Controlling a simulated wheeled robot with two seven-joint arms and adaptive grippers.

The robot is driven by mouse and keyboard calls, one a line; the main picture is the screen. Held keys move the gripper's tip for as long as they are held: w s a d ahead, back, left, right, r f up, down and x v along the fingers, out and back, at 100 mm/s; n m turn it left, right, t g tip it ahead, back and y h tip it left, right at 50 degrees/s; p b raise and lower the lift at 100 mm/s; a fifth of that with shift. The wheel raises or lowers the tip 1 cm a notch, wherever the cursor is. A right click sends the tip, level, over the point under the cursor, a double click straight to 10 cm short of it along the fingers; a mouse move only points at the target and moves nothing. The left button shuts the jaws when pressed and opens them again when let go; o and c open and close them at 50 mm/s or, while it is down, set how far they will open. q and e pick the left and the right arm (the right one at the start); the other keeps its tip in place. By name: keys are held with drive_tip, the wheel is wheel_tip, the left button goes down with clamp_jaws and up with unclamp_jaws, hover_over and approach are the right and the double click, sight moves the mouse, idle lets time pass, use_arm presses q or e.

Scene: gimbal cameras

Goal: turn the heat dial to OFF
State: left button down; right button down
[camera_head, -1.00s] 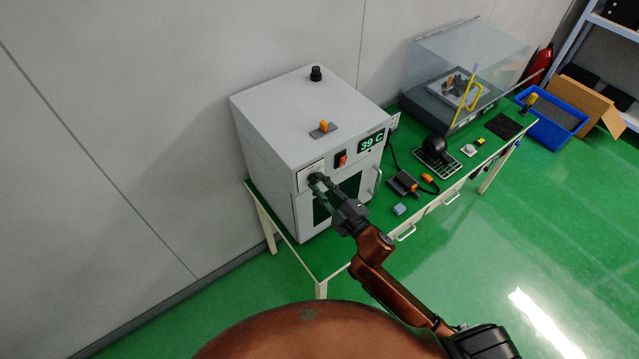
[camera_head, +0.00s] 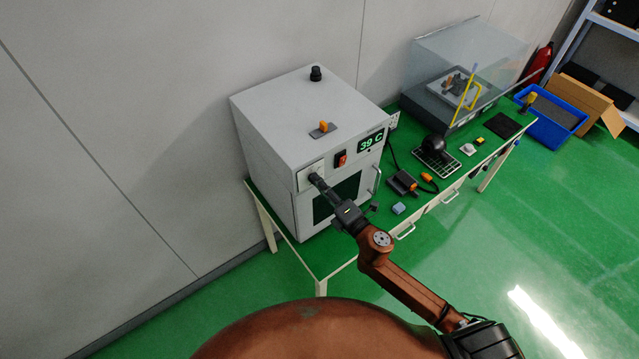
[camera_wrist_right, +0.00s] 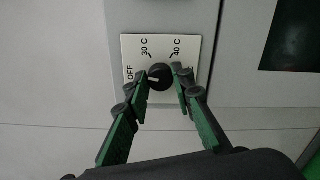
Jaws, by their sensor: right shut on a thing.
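The heat dial (camera_wrist_right: 160,77) is a round black knob on a white plate (camera_wrist_right: 127,48) marked OFF, 30 C and 40 C; a further label at the right is hidden behind a finger. A pale mark on the knob points left, toward the OFF label. My right gripper (camera_wrist_right: 161,80) is shut on the knob, one finger at each side. In the head view my right gripper (camera_head: 318,180) reaches the front of the grey oven (camera_head: 262,130) and hides most of the dial. My left gripper is out of view.
The oven display (camera_head: 371,142) reads 39 C, beside a red switch (camera_head: 340,160). An orange toggle (camera_head: 324,126) and a black knob (camera_head: 316,73) sit on the oven's top. The green bench (camera_head: 325,262) holds several small items at the right.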

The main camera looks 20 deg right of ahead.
drive_tip(key=shift+n, duration=1.1)
drive_tip(key=c, duration=1.7)
unclamp_jaws()
drive_tip(key=shift+o, duration=0.2)
drive_tip(key=v, duration=1.2)
